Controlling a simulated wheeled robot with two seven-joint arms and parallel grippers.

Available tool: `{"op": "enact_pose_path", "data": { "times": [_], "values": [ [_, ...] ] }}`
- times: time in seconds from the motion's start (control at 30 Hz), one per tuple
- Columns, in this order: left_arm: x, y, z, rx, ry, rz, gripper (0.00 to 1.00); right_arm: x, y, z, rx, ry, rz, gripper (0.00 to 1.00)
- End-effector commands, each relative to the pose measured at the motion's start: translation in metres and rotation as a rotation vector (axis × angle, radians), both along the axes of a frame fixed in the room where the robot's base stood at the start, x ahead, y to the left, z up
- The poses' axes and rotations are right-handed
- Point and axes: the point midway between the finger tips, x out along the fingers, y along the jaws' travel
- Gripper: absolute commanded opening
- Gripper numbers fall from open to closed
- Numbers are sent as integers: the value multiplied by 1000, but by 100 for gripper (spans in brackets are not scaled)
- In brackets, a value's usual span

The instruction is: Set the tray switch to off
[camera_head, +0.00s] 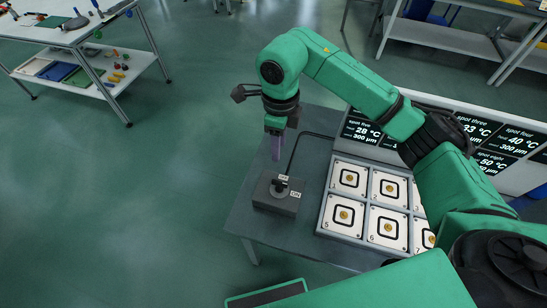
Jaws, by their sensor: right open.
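The tray switch (274,199) is a dark grey box with a black knob on top, standing at the left of the table. A small white label sits behind the knob, and another, seemingly reading "ON", is at the box's right edge. Which label the knob points to is hard to tell. My right gripper (276,152) points down above and just behind the switch, apart from the knob. Its purple finger part shows, and the gap between the fingers is hidden from this angle. My left gripper is not in view.
A tray (325,221) with numbered square spots lies right of the switch on the grey table (287,240). A display panel (510,125) with temperature readings stands behind it. A dark cable runs behind the switch. Floor left of the table is clear.

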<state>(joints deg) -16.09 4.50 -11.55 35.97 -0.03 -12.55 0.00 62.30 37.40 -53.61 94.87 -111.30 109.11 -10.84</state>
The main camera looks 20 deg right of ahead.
Motion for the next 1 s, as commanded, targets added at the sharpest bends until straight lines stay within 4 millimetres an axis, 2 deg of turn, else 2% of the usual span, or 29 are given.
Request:
{"op": "enact_pose_path", "data": {
  "times": [0.17,0.3,0.4,0.5,0.63,0.87,0.9,0.97,1.0],
  "values": [
    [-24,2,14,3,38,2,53,-2,0,-34,-1,8,-1,45],
    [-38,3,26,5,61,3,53,-4,0,-72,-1,9,-2,45],
    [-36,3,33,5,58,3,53,-4,0,-98,0,7,0,45],
    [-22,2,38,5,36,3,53,-3,0,-120,0,6,-1,45],
    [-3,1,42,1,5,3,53,-3,0,-135,0,2,0,45],
    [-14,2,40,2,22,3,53,-3,0,-138,0,1,1,45],
    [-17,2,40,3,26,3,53,-3,0,-138,0,1,1,41],
    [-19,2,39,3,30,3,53,-3,0,-138,0,1,1,18],
    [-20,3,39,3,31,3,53,-3,0,-138,0,1,1,3]
  ]
}}
